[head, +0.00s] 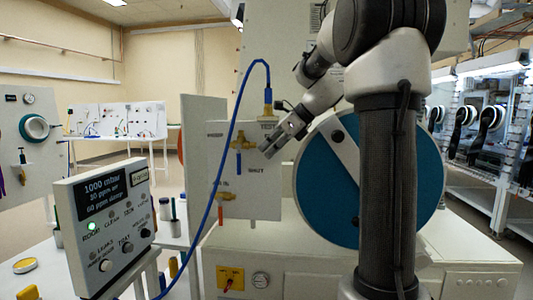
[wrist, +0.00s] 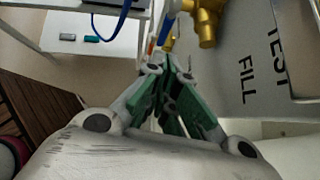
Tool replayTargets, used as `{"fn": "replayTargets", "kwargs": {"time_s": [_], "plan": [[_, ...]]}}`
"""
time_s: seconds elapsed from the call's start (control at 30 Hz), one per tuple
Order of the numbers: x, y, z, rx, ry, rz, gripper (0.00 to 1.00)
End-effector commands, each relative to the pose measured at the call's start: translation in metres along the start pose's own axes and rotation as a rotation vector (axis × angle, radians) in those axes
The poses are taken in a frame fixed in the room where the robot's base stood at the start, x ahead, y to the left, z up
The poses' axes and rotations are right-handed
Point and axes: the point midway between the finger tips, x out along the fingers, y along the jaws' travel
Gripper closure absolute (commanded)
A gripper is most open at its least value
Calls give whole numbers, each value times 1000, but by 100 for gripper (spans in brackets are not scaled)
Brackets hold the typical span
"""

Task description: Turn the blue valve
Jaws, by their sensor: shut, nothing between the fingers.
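The blue valve is a brass body (head: 243,143) with a blue lever (head: 239,163) that hangs straight down beside the word SHUT, on an upright pale panel (head: 262,203) in the head view. My gripper (head: 267,152) is just right of the lever, with its fingers pointing down and left. It is shut and empty, and looks apart from the lever. In the wrist view, my fingers (wrist: 170,70) with green pads point toward the brass fitting (wrist: 205,20) at the top. A piece of the blue lever (wrist: 167,30) shows just beyond the fingertips.
A second valve with an orange-red handle (head: 226,197) sits lower on the panel. A blue hose (head: 238,105) loops down from a brass fitting (head: 268,100). A large blue disc (head: 325,190) stands right of the panel, and a display box (head: 110,225) stands at front left.

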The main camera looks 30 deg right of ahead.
Motion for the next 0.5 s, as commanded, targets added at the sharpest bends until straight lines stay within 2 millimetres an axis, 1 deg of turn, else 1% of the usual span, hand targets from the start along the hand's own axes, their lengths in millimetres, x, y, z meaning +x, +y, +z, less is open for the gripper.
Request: {"fn": "replayTargets", "kwargs": {"time_s": [0.03,0.1,0.3,0.4,0.5], "plan": [[10,1,0,0,2,5,100],[24,1,0,0,2,5,100],[58,1,0,-1,1,4,100],[70,1,0,-1,1,2,100],[77,1,0,-2,1,2,100]]}}
